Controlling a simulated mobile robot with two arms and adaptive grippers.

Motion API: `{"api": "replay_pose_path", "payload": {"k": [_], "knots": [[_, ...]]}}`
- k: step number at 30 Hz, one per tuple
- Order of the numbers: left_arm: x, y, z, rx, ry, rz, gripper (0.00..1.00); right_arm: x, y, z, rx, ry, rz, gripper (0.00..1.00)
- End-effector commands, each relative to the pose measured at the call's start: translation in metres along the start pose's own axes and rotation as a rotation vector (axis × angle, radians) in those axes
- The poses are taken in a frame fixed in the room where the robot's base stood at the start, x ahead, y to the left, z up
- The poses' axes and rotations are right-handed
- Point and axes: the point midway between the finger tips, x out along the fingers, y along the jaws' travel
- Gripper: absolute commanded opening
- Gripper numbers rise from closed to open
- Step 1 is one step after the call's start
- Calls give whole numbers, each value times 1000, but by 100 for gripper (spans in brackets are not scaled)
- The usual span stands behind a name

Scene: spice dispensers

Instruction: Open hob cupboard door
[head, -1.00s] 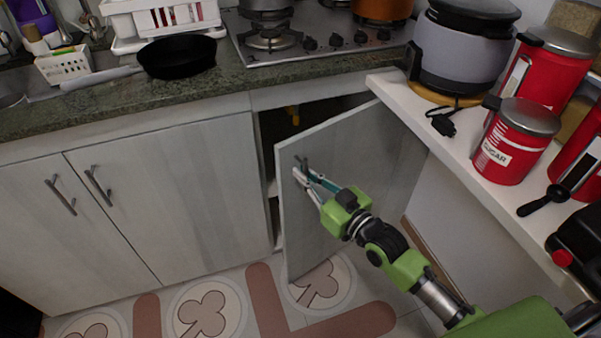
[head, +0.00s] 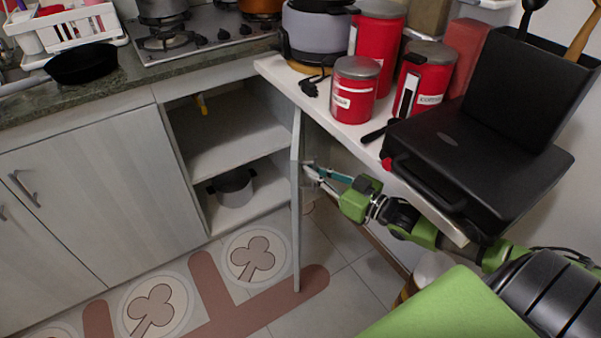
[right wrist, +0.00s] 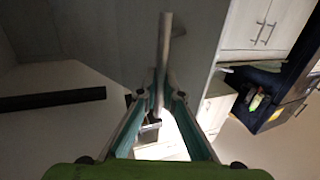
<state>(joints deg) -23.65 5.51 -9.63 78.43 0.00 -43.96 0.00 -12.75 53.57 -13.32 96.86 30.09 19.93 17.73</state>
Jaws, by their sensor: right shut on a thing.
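The hob cupboard door (head: 297,200) stands wide open, seen nearly edge-on in the head view, swung out to the right below the white counter. The cupboard (head: 225,145) shows its inside, with a shelf and a pot (head: 233,188) on the lower level. My right gripper (head: 310,172) is at the door's outer face, shut on the door handle. In the right wrist view the handle (right wrist: 165,50) is a grey bar running between the two fingers (right wrist: 160,95). My left gripper is in neither view.
The white counter (head: 275,72) above the door carries red canisters (head: 354,90), a cooker (head: 318,35) and a black grill (head: 480,140). My right arm passes under its edge. The tiled floor (head: 320,300) before the cupboard is clear. The hob (head: 200,38) is at the back.

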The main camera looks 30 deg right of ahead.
Motion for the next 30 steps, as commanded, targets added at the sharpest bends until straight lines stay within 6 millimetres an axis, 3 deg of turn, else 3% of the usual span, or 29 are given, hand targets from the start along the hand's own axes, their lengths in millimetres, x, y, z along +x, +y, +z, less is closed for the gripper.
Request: {"api": "replay_pose_path", "payload": {"k": [19, 21, 30], "knots": [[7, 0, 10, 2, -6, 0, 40, -10, 10, 2, 2, -4, -2, 0], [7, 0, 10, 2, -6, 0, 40, -10, 10, 3, 2, -4, -2, 24], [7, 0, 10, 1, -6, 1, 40, -10, 11, 1, 1, -2, 0, 24]]}}
